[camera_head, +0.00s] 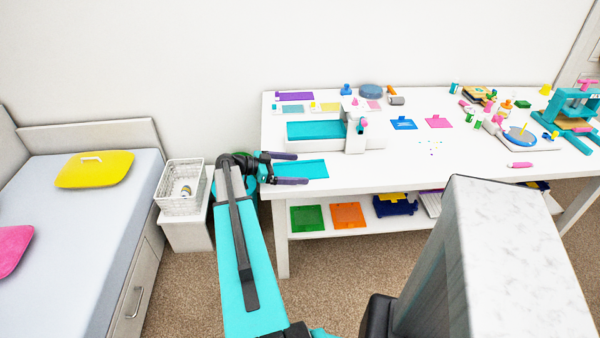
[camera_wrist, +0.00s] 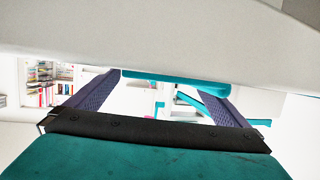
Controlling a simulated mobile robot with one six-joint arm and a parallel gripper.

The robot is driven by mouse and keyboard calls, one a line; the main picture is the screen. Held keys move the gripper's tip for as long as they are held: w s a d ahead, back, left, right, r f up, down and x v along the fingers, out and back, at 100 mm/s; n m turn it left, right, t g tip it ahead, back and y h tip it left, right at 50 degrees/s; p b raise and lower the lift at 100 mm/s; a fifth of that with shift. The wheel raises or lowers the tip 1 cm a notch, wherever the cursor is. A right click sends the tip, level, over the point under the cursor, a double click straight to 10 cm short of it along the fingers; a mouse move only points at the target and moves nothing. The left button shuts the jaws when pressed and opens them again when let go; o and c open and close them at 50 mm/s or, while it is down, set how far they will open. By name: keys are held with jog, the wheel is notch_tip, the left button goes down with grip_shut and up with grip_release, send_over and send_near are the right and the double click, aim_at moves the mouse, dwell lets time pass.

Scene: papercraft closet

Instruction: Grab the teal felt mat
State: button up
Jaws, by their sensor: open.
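The teal felt mat (camera_head: 312,169) lies flat on the white table near its front left corner. My gripper (camera_head: 302,169) is at that corner with its two dark fingers spread, one toward the far side of the mat and one toward the near side. The gap between them is empty, and I cannot tell the fingers' exact height over the mat. In the wrist view my open gripper (camera_wrist: 155,95) has a finger at each side, and a teal strip (camera_wrist: 170,80) shows between them, likely the mat's edge.
A white machine (camera_head: 358,125) with a teal panel stands just behind the mat on the table (camera_head: 400,170). Green (camera_head: 307,218) and orange (camera_head: 348,214) sheets lie on the shelf below. A white basket (camera_head: 180,200) stands left of the table, beside the bed (camera_head: 70,220).

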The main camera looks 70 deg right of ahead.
aim_at(294, 171)
jog(key=c, duration=1)
jog(key=shift+r, duration=0.1)
jog(key=shift+r+b, duration=0.4)
jog(key=shift+r, duration=0.35)
jog(key=shift+r+b, duration=0.4)
jog(key=shift+r, duration=0.55)
jog(key=s+a+r+b, duration=0.1)
jog(key=s+a+b, duration=0.2)
jog(key=a, duration=1.2)
jog(key=shift+a+r, duration=0.2)
jog(key=shift+a, duration=0.15)
